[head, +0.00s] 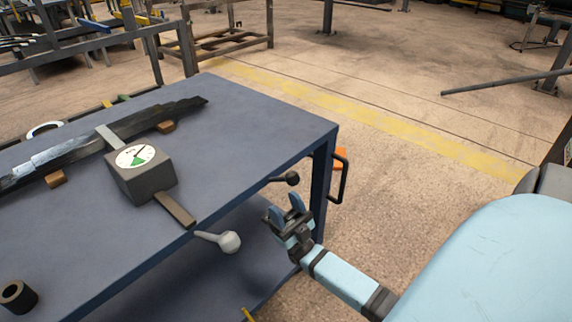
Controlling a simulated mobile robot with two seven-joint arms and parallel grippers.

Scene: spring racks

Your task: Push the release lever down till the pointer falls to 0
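A grey gauge box (143,184) with a round white dial (135,156) sits on the blue table. The dial has a green sector and a thin dark pointer that seems to point to the upper right; its numbers are too small to read. A lever with a pale grey ball (230,242) sticks out past the table's front edge, beside a flat bar from the box. A second lever with a black ball (292,178) sticks out farther right. I cannot tell which is the release lever. My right gripper (286,207) is open and empty, off the table edge below the black ball, apart from both levers. My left gripper is out of view.
The blue table (250,115) carries a long dark leaf spring (80,150) on wooden blocks and a dark hollow cylinder (18,296). A black handle (341,178) is on the table's right end.

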